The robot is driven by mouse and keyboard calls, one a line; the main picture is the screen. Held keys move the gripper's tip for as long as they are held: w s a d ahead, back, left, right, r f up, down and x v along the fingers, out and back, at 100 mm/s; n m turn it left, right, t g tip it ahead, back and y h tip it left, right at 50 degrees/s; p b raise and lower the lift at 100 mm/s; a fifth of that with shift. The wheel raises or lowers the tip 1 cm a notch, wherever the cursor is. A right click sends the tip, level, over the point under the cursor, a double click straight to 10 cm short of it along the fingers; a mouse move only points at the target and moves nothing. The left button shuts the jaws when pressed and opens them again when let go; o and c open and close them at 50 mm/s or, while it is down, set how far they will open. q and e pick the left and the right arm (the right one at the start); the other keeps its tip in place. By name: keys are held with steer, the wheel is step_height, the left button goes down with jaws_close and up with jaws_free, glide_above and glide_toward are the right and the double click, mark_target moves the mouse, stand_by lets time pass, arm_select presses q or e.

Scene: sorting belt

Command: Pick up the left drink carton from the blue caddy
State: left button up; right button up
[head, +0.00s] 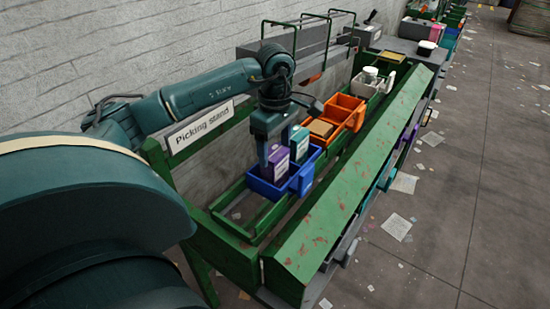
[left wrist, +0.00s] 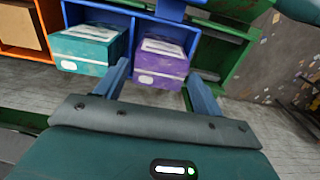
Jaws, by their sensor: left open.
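The blue caddy (head: 262,187) stands on the green stand and holds two drink cartons. The left one is a purple carton (head: 279,161) with a white label; the right one is a teal carton (head: 300,143). My left gripper (head: 275,148) is above the caddy at the purple carton, pointing down, open. In the left wrist view the purple carton (left wrist: 162,62) lies between the two fingers of the gripper (left wrist: 157,72), with the teal carton (left wrist: 90,48) to the left outside them. I cannot tell whether either finger touches the purple carton. My right gripper is not in view.
Orange bins (head: 345,108) stand behind the caddy, one with a brown box (head: 320,127). A white-lidded container (head: 370,74) is farther along the line. The "Picking stand" sign (head: 200,124) is at the left. A sloped green panel (head: 335,205) runs along the right side.

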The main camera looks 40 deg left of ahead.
arm_select(q)
steer(key=shift+f, duration=1.15)
steer(key=c, duration=0.9)
steer(key=shift+c, duration=0.2)
